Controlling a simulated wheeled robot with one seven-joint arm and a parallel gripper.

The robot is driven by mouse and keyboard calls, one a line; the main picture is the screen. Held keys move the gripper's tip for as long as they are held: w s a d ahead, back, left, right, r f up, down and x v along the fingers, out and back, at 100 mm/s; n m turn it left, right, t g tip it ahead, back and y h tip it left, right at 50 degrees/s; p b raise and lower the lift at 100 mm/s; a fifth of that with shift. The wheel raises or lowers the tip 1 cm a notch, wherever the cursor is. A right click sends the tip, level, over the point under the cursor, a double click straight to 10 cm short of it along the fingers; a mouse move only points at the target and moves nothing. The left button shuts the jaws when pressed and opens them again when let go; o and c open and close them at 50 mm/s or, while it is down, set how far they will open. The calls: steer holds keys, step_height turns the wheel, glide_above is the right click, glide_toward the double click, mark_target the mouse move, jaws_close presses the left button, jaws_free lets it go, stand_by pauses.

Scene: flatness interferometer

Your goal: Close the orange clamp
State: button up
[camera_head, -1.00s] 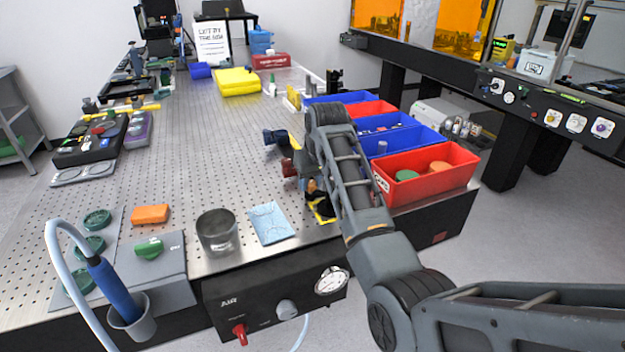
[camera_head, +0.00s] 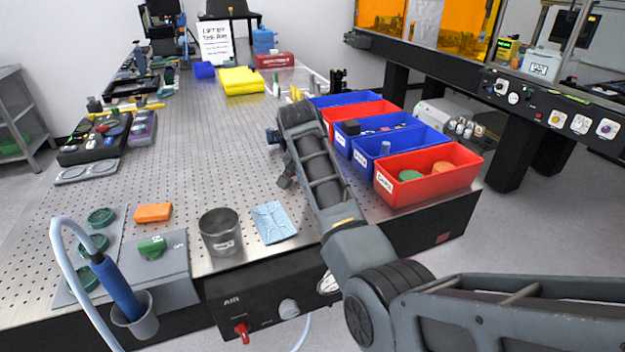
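A small dark grey part (camera_head: 286,178) shows just left of my arm, low over the bench, and seems to belong to my wrist or gripper. The fingertips are hidden behind my arm, so I cannot see whether they are open, or whether they touch anything.
Red and blue bins (camera_head: 428,176) line the bench's right edge, close to my arm. A metal cup (camera_head: 220,236), a light blue cloth (camera_head: 271,222) and an orange block (camera_head: 153,212) lie near the front. The bench's middle (camera_head: 200,140) is mostly clear.

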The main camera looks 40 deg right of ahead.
stand_by(0.3)
steer(key=o, duration=1)
steer(key=shift+o, duration=0.2)
steer(key=b+v, duration=0.1)
steer(key=v, duration=0.6)
steer(key=shift+a+r, duration=0.25)
steer(key=shift+r, duration=0.1)
